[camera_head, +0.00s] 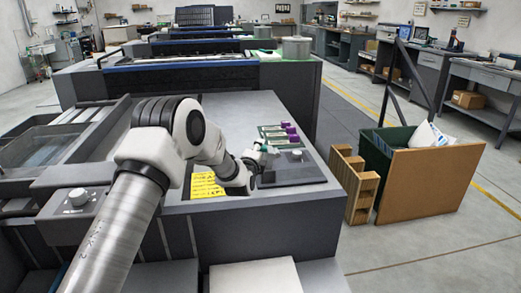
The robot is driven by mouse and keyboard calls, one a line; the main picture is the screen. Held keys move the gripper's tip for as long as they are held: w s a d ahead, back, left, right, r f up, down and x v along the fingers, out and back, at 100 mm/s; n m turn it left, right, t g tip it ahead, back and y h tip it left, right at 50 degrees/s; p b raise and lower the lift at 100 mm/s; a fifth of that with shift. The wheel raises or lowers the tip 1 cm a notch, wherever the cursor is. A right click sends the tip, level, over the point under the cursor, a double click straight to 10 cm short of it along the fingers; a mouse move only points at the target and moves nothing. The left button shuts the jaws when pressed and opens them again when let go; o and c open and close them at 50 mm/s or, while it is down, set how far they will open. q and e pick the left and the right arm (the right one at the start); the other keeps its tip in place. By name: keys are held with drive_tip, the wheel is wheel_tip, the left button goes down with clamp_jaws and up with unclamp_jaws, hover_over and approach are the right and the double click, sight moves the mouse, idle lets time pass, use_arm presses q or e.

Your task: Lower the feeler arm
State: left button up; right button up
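My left arm reaches from the lower left over the grey machine top (238,111). My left gripper (264,155) is small in the picture, at the left edge of a dark flat plate (300,172). Whether its fingers are open or shut cannot be made out. A small teal piece (270,149) shows right at the fingertips; I cannot tell whether it is held or touched. A round grey knob (297,155) stands on the plate. I cannot pick out the feeler arm for certain; the gripper may hide part of it. My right gripper is not in view.
Purple-ended items (289,128) lie in a green tray just behind the plate. A yellow label (206,186) lies under my wrist. Another knob (78,197) sits at the left. A wooden pallet (353,182) and green bin (378,150) stand on the floor at right.

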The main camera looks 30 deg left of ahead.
use_arm(q)
drive_tip(key=shift+x, duration=1.2)
drive_tip(key=shift+s, duration=0.1)
drive_tip(key=shift+f, duration=0.1)
clamp_jaws()
